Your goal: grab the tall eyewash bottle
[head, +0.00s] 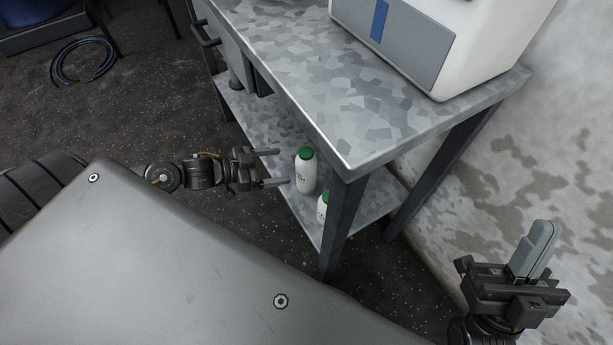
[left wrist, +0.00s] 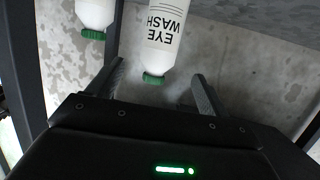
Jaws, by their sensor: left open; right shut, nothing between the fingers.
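The tall eyewash bottle (head: 305,170) is white with a green cap and stands upright on the lower shelf of the metal bench. In the left wrist view the bottle (left wrist: 164,35) shows "EYE WASH" lettering and appears upside down. My left gripper (head: 279,167) is open, its fingers pointing at the bottle from the left. In the left wrist view the bottle's cap lies between the lines of the two fingers (left wrist: 152,88), with no contact visible. A second white bottle with a green cap (head: 322,209) is partly hidden behind the bench leg. My right gripper (head: 535,250) is shut and empty at lower right.
The bench top (head: 330,85) overhangs the lower shelf (head: 310,223), and a dark front leg (head: 343,228) stands just right of the bottles. A white machine (head: 440,40) sits on top. A stained wall (head: 540,150) is at right. A coiled hose (head: 83,61) lies on the floor.

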